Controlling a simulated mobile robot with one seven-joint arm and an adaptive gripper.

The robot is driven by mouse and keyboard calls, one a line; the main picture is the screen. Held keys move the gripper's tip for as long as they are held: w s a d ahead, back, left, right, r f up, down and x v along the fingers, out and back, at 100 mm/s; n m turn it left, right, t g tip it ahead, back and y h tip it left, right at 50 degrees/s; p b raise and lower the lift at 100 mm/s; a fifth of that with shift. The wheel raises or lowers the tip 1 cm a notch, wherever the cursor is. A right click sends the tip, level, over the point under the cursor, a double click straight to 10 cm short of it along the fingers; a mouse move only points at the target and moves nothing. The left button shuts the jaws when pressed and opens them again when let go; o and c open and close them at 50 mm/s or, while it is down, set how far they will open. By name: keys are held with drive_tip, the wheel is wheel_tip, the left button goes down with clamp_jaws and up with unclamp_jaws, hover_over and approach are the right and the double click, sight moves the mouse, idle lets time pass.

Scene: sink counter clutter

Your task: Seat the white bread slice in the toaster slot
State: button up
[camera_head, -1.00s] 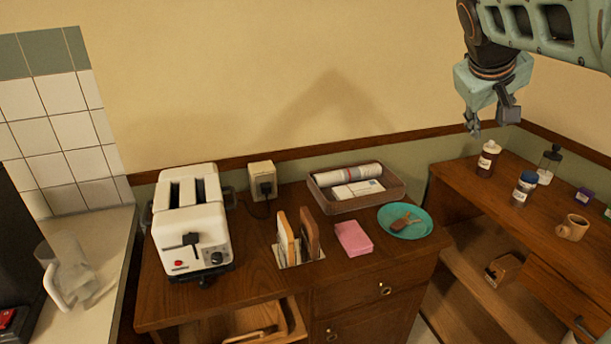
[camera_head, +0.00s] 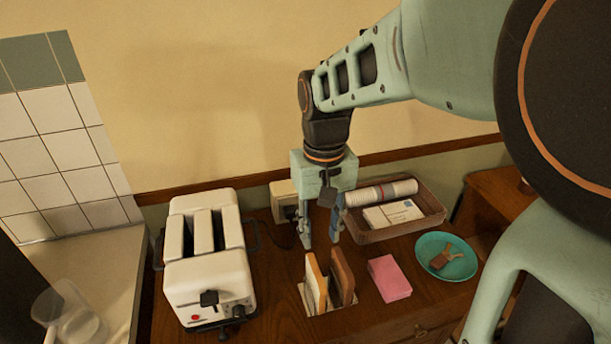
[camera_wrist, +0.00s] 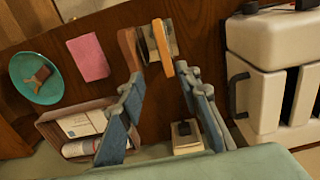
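The white bread slice (camera_head: 316,281) stands upright in a small metal rack (camera_head: 326,308), with a brown slice (camera_head: 342,274) beside it on the right. In the wrist view the white slice (camera_wrist: 162,48) shows mostly its orange-brown crust edge. The white toaster (camera_head: 210,282) stands to the left of the rack, with two dark slots on top that look empty. It also shows at the right of the wrist view (camera_wrist: 265,98). My gripper (camera_head: 321,238) points down above and behind the slices. Its fingers are apart with nothing between them.
A pink block (camera_head: 389,278) and a teal plate (camera_head: 431,266) with keys lie right of the rack. A tray (camera_head: 400,229) with a roll and papers is behind. A clear pitcher (camera_head: 72,317) stands far left.

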hover_over(316, 268)
drive_tip(key=f, duration=0.5)
drive_tip(key=shift+w+d, duration=0.2)
drive_tip(key=shift+d, duration=0.05)
drive_tip(key=shift+s+a+f+p, duration=0.1)
drive_tip(key=shift+a+f+p, duration=0.1)
drive_tip(key=shift+f, duration=1.25)
drive_tip(key=shift+s+a+f+p, duration=0.1)
drive_tip(key=shift+f+p, duration=0.1)
drive_tip(key=shift+f, duration=1.25)
drive_tip(key=shift+c, duration=0.6)
clamp_jaws()
